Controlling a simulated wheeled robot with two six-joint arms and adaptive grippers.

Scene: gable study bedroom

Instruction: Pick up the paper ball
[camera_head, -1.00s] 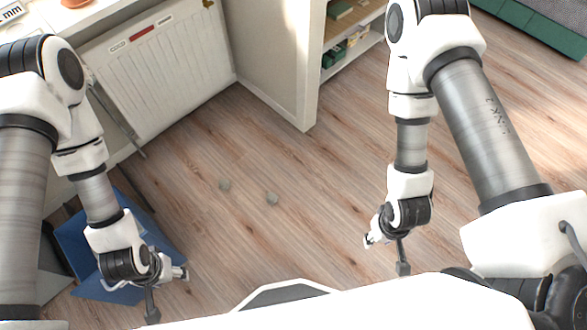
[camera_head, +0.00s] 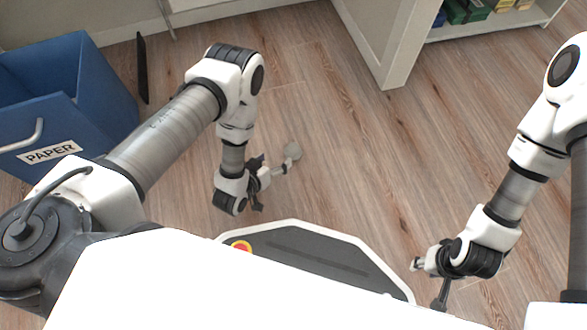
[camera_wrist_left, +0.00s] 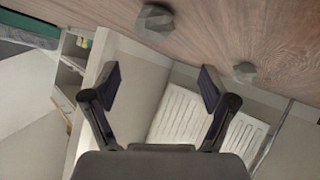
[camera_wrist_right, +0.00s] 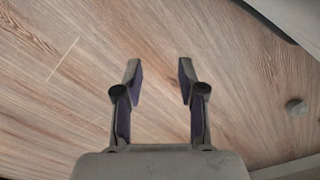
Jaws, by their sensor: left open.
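My right gripper (camera_head: 428,280) is open and empty above the floor at the right.
A blue bin (camera_head: 100,95) labelled PAPER stands at the left. A white cabinet panel (camera_head: 385,45) and a shelf with green boxes (camera_head: 465,10) stand at the back. A white radiator (camera_wrist_left: 190,115) shows in the left wrist view. The middle floor is clear.

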